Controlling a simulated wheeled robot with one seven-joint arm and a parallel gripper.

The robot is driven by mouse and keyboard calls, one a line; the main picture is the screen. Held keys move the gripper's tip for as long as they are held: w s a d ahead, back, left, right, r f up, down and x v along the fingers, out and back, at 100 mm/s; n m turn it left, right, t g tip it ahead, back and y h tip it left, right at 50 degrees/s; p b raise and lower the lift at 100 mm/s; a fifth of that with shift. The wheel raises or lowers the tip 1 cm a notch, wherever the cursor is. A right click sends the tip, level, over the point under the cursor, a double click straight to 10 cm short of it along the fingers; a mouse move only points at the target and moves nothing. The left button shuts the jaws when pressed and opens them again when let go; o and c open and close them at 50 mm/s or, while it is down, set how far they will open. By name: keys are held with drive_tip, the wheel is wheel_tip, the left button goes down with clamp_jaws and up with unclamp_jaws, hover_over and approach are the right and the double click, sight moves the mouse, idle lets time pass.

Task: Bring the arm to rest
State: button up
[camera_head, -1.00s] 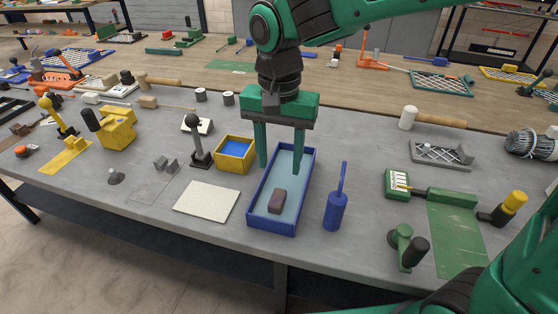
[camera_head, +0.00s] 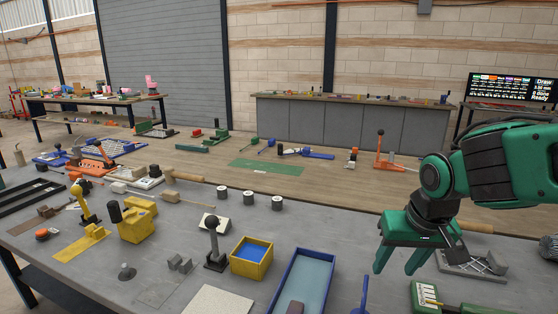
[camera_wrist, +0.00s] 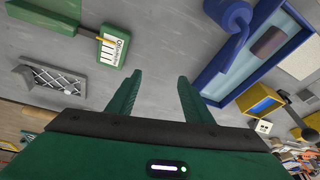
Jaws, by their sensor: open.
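My gripper (camera_head: 401,265) is open and empty. In the head view its green fingers hang above the right part of the grey workbench, to the right of the blue tray. In the wrist view the two fingers (camera_wrist: 158,98) stand apart with only bare grey bench between them. My green arm reaches in from the right edge of the head view.
Below lie a blue tray (camera_head: 325,263) with a dark block, a yellow box with blue inside (camera_head: 270,259), a grey mesh holder (camera_head: 465,265), a green labelled block (camera_wrist: 115,47) and a blue handled tool (camera_wrist: 232,18). Black-handled levers stand further left.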

drive_tip(key=s+d+f+m+g, duration=0.2)
drive_tip(key=s+d+m, duration=0.3)
drive_tip(key=s+d, duration=1.1)
drive_tip(key=shift+s+d+f+g, duration=0.15)
drive_tip(key=shift+s+f+g, duration=0.05)
drive_tip(key=shift+s+g, duration=0.85)
drive_tip(key=shift+t, duration=0.25)
drive_tip(key=shift+w+f, duration=0.25)
drive_tip(key=shift+w, duration=0.3)
